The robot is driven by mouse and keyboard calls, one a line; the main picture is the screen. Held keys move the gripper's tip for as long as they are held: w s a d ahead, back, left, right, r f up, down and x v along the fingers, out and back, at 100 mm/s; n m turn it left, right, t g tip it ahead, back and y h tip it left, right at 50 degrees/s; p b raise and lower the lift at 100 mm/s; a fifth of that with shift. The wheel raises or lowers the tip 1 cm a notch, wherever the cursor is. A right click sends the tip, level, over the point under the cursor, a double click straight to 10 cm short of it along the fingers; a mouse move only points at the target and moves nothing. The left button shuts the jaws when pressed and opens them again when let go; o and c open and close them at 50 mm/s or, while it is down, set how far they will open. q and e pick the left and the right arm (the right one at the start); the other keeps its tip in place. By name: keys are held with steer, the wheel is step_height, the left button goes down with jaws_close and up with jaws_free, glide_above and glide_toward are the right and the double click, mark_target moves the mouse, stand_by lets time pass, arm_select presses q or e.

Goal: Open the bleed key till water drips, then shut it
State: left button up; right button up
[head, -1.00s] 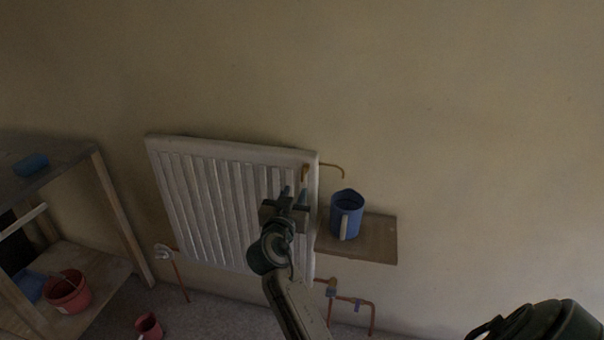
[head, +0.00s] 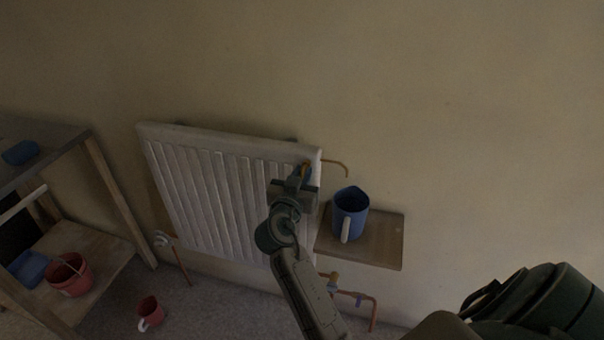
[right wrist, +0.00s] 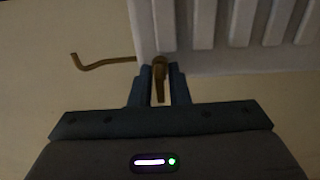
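The white panel radiator (head: 215,195) hangs on the wall. The brass bleed key (head: 306,164) is at its top right corner; it also shows in the right wrist view (right wrist: 159,72). My right gripper (head: 300,178) is at that corner, its two fingers (right wrist: 160,82) close on either side of the key and shut on it. The key's narrow handle points back between the fingers. A thin copper spout pipe (head: 337,164) reaches out to the right of the corner, with no drip visible. A blue jug (head: 350,213) stands upright below it. My left gripper is out of view.
The jug stands on a small wooden shelf (head: 386,252) right of the radiator. Copper pipes (head: 355,297) run below. At left, a wooden rack (head: 110,205) holds a red bucket (head: 70,275). A red mug (head: 150,312) is on the floor.

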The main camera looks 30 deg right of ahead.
jaws_close()
steer(key=shift+n, duration=0.4)
steer(key=n, duration=0.2)
steer(key=shift+n, duration=0.4)
steer(key=n+p, duration=0.1)
steer(key=n, duration=0.1)
steer(key=shift+s+r+n, duration=0.1)
steer(key=shift+n, duration=0.7)
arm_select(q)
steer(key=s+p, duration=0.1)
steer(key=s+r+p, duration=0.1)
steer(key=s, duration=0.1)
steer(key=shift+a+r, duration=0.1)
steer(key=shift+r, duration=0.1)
arm_select(e)
steer(key=n, duration=0.4)
steer(key=shift+d+n, duration=0.1)
steer(key=shift+n, duration=0.2)
